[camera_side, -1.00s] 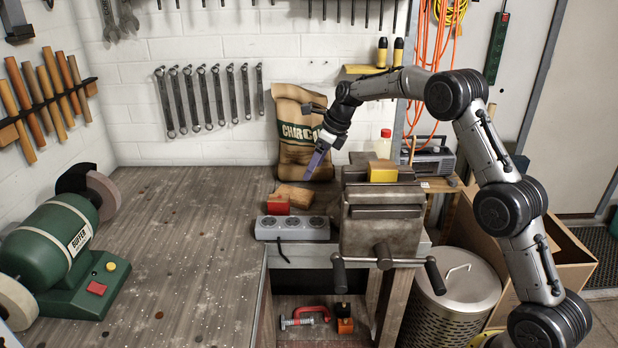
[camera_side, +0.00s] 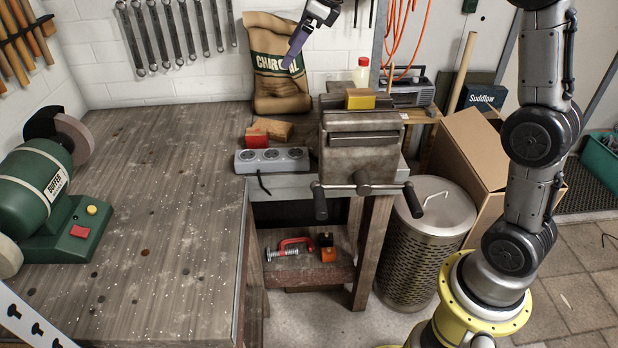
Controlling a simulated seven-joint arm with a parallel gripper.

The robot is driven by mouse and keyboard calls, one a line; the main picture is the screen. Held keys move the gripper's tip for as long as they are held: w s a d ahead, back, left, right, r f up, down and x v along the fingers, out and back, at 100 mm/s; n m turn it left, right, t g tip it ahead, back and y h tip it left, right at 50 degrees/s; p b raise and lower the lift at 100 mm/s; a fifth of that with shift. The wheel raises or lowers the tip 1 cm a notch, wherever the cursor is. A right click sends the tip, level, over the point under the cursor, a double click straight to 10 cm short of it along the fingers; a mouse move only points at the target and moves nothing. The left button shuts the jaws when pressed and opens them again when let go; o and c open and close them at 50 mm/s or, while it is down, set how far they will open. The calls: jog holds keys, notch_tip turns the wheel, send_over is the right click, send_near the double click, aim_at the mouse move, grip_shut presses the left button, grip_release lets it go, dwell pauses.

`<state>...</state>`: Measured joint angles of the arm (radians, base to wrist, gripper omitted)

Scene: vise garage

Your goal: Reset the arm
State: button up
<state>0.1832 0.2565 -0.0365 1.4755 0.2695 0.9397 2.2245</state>
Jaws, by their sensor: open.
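My gripper (camera_side: 292,58) is at the top of the picture, in front of the charcoal bag (camera_side: 278,72) and above the bench. Its purple fingers point down and left, with nothing seen between them. My arm stands upright at the right, and its upper part leaves the picture at the top. A grey vise (camera_side: 362,140) stands at the bench's right end with a yellow block (camera_side: 360,99) at its top. A red block (camera_side: 257,135) and a wooden block (camera_side: 276,129) are beside a grey power strip (camera_side: 271,160).
A green buffer (camera_side: 38,187) stands on the bench (camera_side: 160,240) at the left. A metal bin (camera_side: 428,240) and a cardboard box (camera_side: 474,160) stand between vise and arm. A red clamp (camera_side: 291,244) lies on the lower shelf. The middle of the bench is clear.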

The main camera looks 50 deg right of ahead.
jog(key=s+a+r+n, duration=0.1)
jog(key=s+a+n, duration=0.1)
jog(key=s+n, duration=0.35)
jog(key=s+a+r+n+t, duration=0.1)
jog(key=s+a+n, duration=0.1)
jog(key=s, duration=0.7)
jog(key=s+a+r+n, duration=0.15)
jog(key=s+n, duration=0.25)
jog(key=s, duration=0.4)
jog(key=s+f+n+g+h, duration=0.1)
jog(key=s+f+n, duration=1.1)
jog(key=n, duration=0.5)
jog(key=shift+s+d+g, duration=0.3)
jog(key=shift+d, duration=0.1)
